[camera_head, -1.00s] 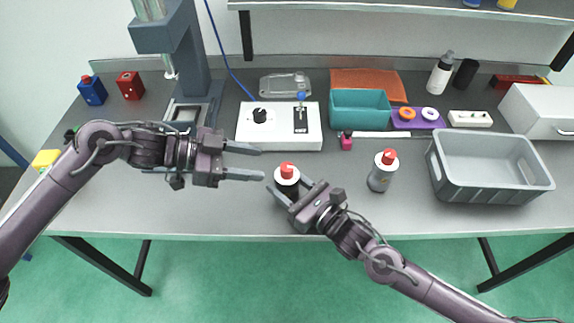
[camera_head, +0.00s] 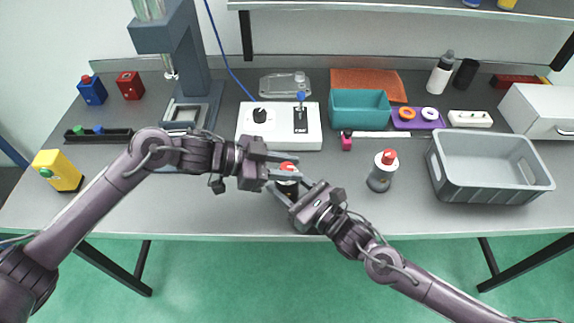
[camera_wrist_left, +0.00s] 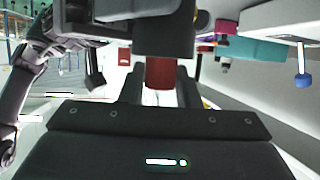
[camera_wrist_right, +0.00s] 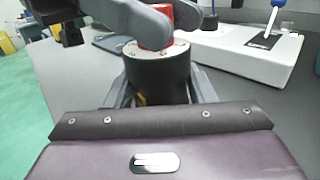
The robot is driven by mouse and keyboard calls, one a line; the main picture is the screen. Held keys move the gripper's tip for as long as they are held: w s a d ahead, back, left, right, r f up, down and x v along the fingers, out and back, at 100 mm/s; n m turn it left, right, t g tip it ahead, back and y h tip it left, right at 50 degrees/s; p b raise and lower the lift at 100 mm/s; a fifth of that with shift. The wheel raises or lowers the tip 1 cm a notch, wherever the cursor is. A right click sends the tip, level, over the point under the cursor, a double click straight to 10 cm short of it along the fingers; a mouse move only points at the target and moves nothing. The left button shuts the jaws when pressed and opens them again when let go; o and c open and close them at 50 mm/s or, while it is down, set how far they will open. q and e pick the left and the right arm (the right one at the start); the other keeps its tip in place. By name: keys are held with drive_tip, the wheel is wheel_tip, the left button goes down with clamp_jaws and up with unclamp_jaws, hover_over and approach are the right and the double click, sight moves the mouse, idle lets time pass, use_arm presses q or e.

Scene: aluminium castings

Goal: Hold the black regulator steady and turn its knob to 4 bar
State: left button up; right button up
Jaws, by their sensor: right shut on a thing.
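The black regulator, with a white top face and a red knob, stands near the front middle of the table. Its black body (camera_wrist_right: 158,75) is between the fingers of my right gripper (camera_head: 291,188), which is shut on it. The red knob (camera_head: 287,167) shows on top and also in the left wrist view (camera_wrist_left: 160,72). My left gripper (camera_head: 297,168) has its fingers on either side of the knob, with small gaps showing, so it looks open around it. The dial marks are hidden or too small to read. A similar grey regulator (camera_head: 380,178) with a red knob stands to the right.
A white control box (camera_head: 280,140) with a blue-tipped lever stands just behind. A small pink-and-black item (camera_head: 347,141), a teal bin (camera_head: 360,110) and a grey crate (camera_head: 490,190) are to the right. A yellow box (camera_head: 58,171) is at left.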

use_arm(q)
drive_tip(key=c, duration=0.5)
drive_tip(key=m+g, duration=0.2)
drive_tip(key=g, duration=0.1)
drive_tip(key=shift+w+m, duration=0.1)
drive_tip(key=shift+m, duration=0.3)
drive_tip(key=shift+c, duration=0.2)
drive_tip(key=shift+m+g+y, duration=0.3)
drive_tip(key=shift+m+g, duration=0.7)
drive_tip(key=shift+g, duration=0.2)
drive_tip(key=o, duration=1)
